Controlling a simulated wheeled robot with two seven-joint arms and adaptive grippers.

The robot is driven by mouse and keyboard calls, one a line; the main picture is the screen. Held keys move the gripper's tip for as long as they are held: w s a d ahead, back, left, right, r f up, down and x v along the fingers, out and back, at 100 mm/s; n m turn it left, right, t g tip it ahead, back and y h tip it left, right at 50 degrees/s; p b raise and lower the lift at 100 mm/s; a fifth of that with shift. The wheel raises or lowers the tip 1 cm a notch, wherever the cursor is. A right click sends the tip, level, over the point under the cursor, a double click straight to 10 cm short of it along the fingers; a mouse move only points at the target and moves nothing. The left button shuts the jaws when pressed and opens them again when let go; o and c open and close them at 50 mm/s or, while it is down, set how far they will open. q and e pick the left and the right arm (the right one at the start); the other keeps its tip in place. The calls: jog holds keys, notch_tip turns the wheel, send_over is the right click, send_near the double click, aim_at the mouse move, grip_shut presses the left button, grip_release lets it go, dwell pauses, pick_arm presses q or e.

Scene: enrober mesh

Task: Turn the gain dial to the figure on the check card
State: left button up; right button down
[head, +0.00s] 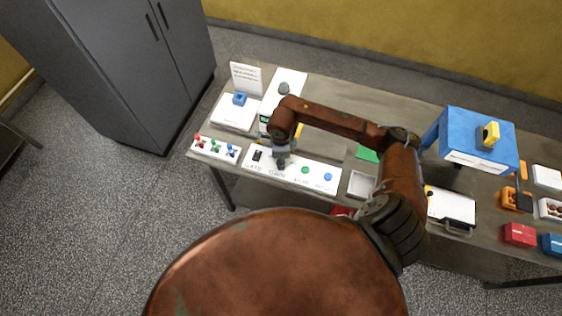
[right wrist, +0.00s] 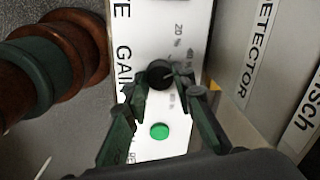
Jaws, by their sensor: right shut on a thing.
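The gain dial is a dark round knob (right wrist: 160,74) on a white control panel (head: 322,177), with the word GAIN printed next to it. Several figures are printed around it in the right wrist view; "20" is readable, the others are too small to tell. My right gripper (head: 281,163) is over the panel, and in the right wrist view its fingers (right wrist: 165,85) are shut on the dial. A white card with printed lines (head: 246,78) stands upright at the back left; I cannot read its text or tell whether it is the check card. My left gripper is not in view.
A green button (right wrist: 159,131) sits close to the fingers; a blue button (head: 328,177) is further right. Red, green and blue pegs stand in a white holder (head: 204,149) left of the panel. A blue stand (head: 452,128) and red box (head: 519,235) are at right.

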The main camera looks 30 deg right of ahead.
jog(key=m+b, duration=0.1)
jog(key=m, duration=0.3)
jog(key=shift+f+m, duration=0.1)
jog(key=shift+m, duration=0.2)
jog(key=shift+a+m+b, duration=0.1)
jog(key=shift+m+b, duration=0.65)
jog(key=shift+m, duration=1.45)
jog(key=c, duration=1.6)
grip_release()
jog(key=shift+r, duration=0.35)
jog(key=r, duration=1.1)
jog(key=shift+s+a+r, duration=0.1)
jog(key=shift+a+r, duration=0.15)
jog(key=shift+a, duration=0.1)
